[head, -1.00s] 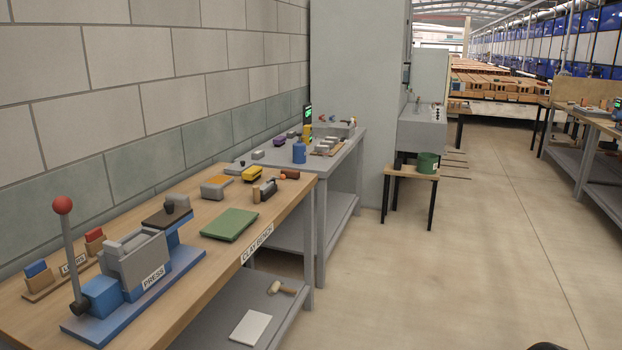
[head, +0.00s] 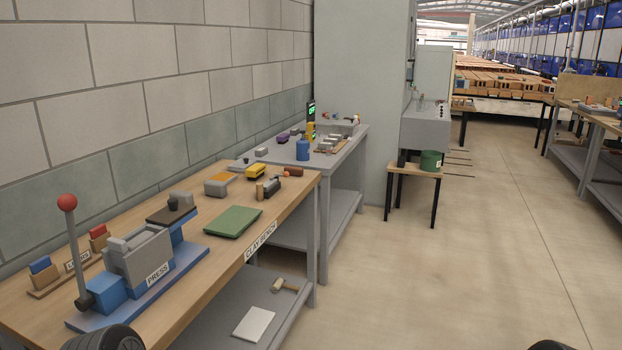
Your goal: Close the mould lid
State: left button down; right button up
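The press (head: 140,265) stands on the near left of the clay bench, on a blue base, with a grey mould box (head: 146,254). A dark flat plate with a grey knob, which looks like the mould lid (head: 168,216), sits folded back behind the box, off its top; the box top appears uncovered. A lever with a red ball (head: 67,202) stands upright at the press's left end. Dark rounded parts of my arms show at the bottom left and bottom right edges. Neither gripper's fingers are in view.
On the clay bench (head: 215,275) lie a green slab (head: 234,222), a yellow item (head: 256,174), a grey block (head: 216,187) and a small rack (head: 50,275) with blue and red pieces. A grey table (head: 350,150) adjoins behind. Open floor lies to the right.

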aim_at(175, 211)
jog(key=i+j+z, duration=0.2)
jog(key=i, duration=0.25)
jog(key=i+j+z, duration=0.2)
jog(key=i, duration=0.25)
